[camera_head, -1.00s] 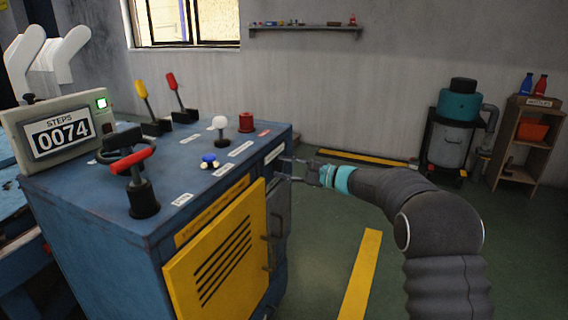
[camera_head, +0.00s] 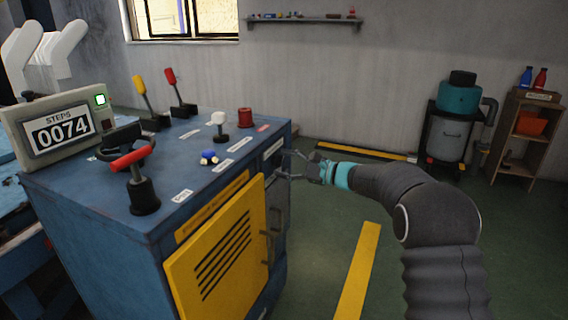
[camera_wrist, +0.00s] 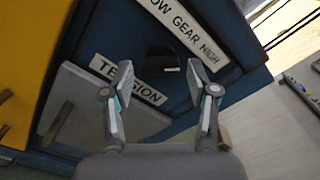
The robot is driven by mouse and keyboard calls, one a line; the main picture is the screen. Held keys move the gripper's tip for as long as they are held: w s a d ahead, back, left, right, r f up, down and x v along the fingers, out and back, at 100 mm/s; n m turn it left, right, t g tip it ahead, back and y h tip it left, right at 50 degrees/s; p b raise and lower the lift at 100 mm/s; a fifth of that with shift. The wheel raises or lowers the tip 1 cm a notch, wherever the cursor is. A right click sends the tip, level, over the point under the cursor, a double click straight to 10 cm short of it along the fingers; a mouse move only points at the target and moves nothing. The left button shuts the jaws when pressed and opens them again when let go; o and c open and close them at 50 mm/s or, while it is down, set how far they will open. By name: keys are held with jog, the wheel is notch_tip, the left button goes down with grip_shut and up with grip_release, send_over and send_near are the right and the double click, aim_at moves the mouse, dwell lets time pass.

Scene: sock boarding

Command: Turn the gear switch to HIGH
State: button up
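The gear switch (camera_wrist: 160,57) is a dark round knob on the blue cabinet's side. It sits between the "GEAR HIGH" label (camera_wrist: 185,30), whose left end is cut off, and the "TENSION" label (camera_wrist: 128,80). A short pale mark shows on the knob's lower side. My gripper (camera_wrist: 159,72) is open and empty, its two fingers spread on either side of the knob in the wrist view. Whether a finger touches it I cannot tell. In the head view my gripper (camera_head: 286,164) is at the cabinet's right side, and the knob is not clear there.
The blue cabinet (camera_head: 105,215) carries several levers and a "STEPS 0074" display (camera_head: 58,128) on top. Its yellow door (camera_head: 222,255) is beside a grey panel (camera_wrist: 85,105) below the "TENSION" label.

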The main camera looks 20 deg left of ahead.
jog(key=shift+s+a+r, duration=0.1)
jog(key=shift+a, duration=0.05)
jog(key=d, duration=1.2)
jog(key=shift+s, duration=0.45)
jog(key=s+d+f+n+g+h, duration=0.2)
jog(key=s+f+h, duration=0.25)
jog(key=f, duration=0.55)
jog(key=s+d+f+n+h, duration=0.25)
jog(key=s+d+h, duration=0.2)
jog(key=s, duration=0.35)
jog(key=s+d+r+n+t+h, duration=0.2)
jog(key=s+d+r+h, duration=0.1)
jog(key=s+d, duration=0.5)
jog(key=s+d+r+n+t+h, duration=0.1)
jog(key=s+d+r+t+h, duration=0.1)
jog(key=s+d, duration=0.6)
jog(key=s+d+r+n+t+h, duration=0.2)
jog(key=s+d+r+h, duration=0.2)
jog(key=s+d, duration=0.4)
jog(key=shift+s+d+r+n, duration=0.3)
jog(key=shift+s+d+n, duration=0.05)
jog(key=shift+s, duration=1.45)
